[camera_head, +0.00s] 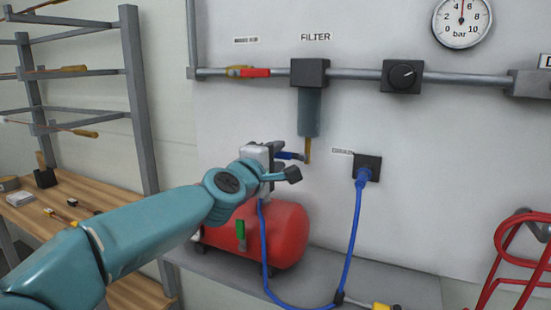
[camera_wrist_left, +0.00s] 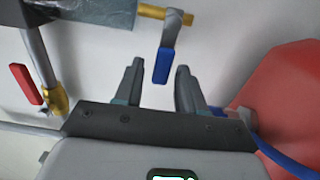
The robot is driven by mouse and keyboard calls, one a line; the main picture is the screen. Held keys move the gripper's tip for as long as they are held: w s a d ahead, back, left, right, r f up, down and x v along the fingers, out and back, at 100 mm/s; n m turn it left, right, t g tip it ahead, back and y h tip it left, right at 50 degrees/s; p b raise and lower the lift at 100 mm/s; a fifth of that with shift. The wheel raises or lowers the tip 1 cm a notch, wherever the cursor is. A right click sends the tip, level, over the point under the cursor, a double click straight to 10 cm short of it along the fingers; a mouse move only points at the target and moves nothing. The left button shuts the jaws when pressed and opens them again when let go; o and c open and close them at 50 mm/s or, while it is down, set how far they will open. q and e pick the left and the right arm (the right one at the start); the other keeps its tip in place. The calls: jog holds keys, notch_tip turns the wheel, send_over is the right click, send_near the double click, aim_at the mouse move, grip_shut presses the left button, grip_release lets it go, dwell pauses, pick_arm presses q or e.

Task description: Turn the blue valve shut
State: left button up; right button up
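The blue valve handle (camera_head: 291,155) sits beside the brass drain pipe under the filter. In the left wrist view the blue handle (camera_wrist_left: 163,66) hangs from a grey lever on the brass pipe (camera_wrist_left: 155,12). My left gripper (camera_head: 284,164) is at the handle, partly covering it in the head view. In the left wrist view the open fingers (camera_wrist_left: 160,72) stand either side of the handle's lower end, with gaps; contact is not visible. My right gripper is not in view.
A red-handled valve (camera_head: 255,72) is on the pipe left of the filter (camera_head: 310,110). A red tank (camera_head: 262,235) stands below my left gripper. A blue hose (camera_head: 352,225) hangs from a wall socket. A red tubular frame (camera_head: 508,255) is at right.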

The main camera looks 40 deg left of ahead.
pick_arm(q)
jog(key=shift+f, duration=0.25)
